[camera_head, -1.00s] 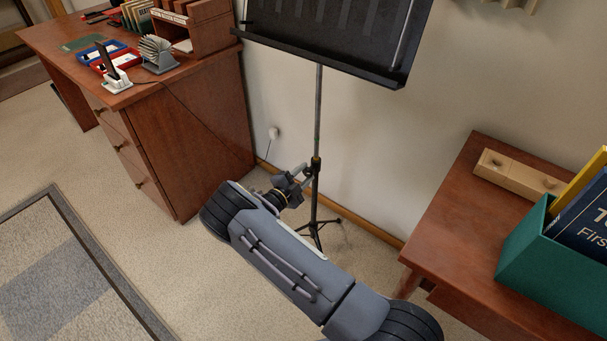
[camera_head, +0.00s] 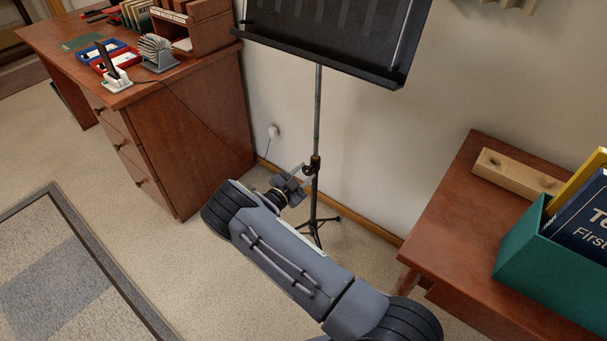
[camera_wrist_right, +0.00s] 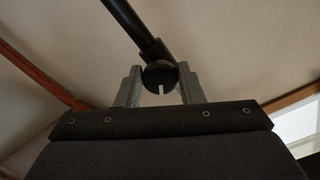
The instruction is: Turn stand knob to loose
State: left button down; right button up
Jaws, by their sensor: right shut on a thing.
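A black music stand (camera_head: 318,110) stands between the desk and the side table, its pole upright and its tripod legs on the carpet. In the right wrist view, its round black knob (camera_wrist_right: 159,76) with a pale slot sits at the pole's thick collar. My right gripper (camera_head: 308,172) reaches the pole at the collar; in the right wrist view its two fingers (camera_wrist_right: 160,88) are on either side of the knob, shut on it. In the head view the knob is mostly hidden by the gripper. My left gripper is not in view.
A wooden desk (camera_head: 205,120) with stationery stands to the left of the stand. A side table (camera_head: 450,215) with a green file box (camera_head: 520,248) is at the right. The wall is close behind the stand. Carpet is open at the lower left.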

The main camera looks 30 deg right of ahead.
jog(key=shift+f, duration=0.1)
jog(key=o, duration=0.9)
jog(key=v, duration=0.8)
jog(key=shift+p, duration=0.35)
